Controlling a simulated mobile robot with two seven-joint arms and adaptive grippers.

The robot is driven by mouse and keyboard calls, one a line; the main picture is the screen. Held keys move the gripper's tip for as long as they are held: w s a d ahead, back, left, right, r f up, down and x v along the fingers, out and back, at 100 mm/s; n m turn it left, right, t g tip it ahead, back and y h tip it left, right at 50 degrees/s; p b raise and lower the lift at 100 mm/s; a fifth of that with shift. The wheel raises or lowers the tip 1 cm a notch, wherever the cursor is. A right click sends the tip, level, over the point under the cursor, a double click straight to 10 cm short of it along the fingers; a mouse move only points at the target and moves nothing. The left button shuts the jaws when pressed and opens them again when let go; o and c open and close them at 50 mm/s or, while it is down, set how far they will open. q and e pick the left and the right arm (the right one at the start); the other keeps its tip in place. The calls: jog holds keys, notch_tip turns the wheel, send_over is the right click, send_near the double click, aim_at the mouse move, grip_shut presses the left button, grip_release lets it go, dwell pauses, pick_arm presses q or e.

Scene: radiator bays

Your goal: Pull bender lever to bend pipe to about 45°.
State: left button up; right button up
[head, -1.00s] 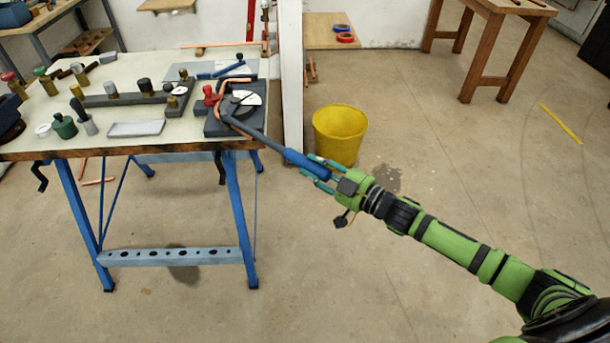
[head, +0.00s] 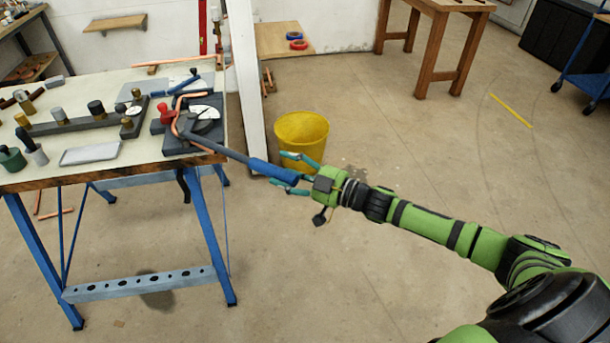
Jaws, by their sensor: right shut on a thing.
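The pipe bender (head: 196,128) stands at the right front corner of the workbench, with a pale round dial on a dark base. A copper pipe (head: 176,106) curves around its left side, and its near end passes beside the lever. The long grey lever (head: 222,150) points out past the bench edge, toward the right and front, and ends in a blue handle (head: 272,170). My right gripper (head: 296,172) is shut on the end of that handle, over the floor. The exact bend angle is hard to read. My left gripper is out of view.
The workbench (head: 105,168) also holds a red-topped piece (head: 166,113), a tray (head: 90,153) and several fittings. A white post (head: 245,85) rises just behind the bench's right end. A yellow bucket (head: 302,140) stands behind my gripper. The floor at front is clear.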

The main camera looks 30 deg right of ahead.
jog(key=v, duration=1.1)
jog(key=shift+s+d, duration=0.2)
jog(key=shift+r, duration=0.15)
